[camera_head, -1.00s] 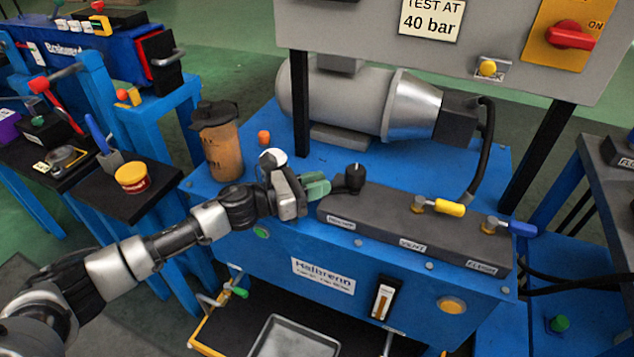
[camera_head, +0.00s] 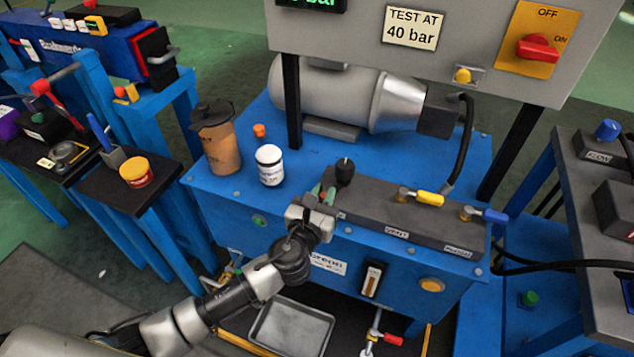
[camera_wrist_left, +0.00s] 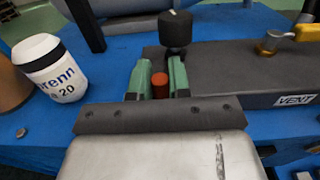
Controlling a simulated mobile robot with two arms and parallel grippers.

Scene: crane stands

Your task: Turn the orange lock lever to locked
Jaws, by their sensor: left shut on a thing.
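My left gripper (camera_head: 322,195) is at the left front end of the dark valve block (camera_head: 405,219), in front of a black knob (camera_head: 344,172). In the left wrist view its green fingers (camera_wrist_left: 158,78) stand close on both sides of a short orange-red piece (camera_wrist_left: 160,86), which looks like the orange lock lever. The gripper is shut on it. Its pivot and most of its length are hidden by the gripper, so I cannot read its locked or unlocked mark. My right gripper is not in view.
A white labelled jar (camera_head: 270,165) and a brown shaker (camera_head: 215,140) stand left of the gripper. A yellow lever (camera_head: 429,199) and a blue lever (camera_head: 494,216) sit farther right. The grey control box (camera_head: 450,45) hangs above the bench.

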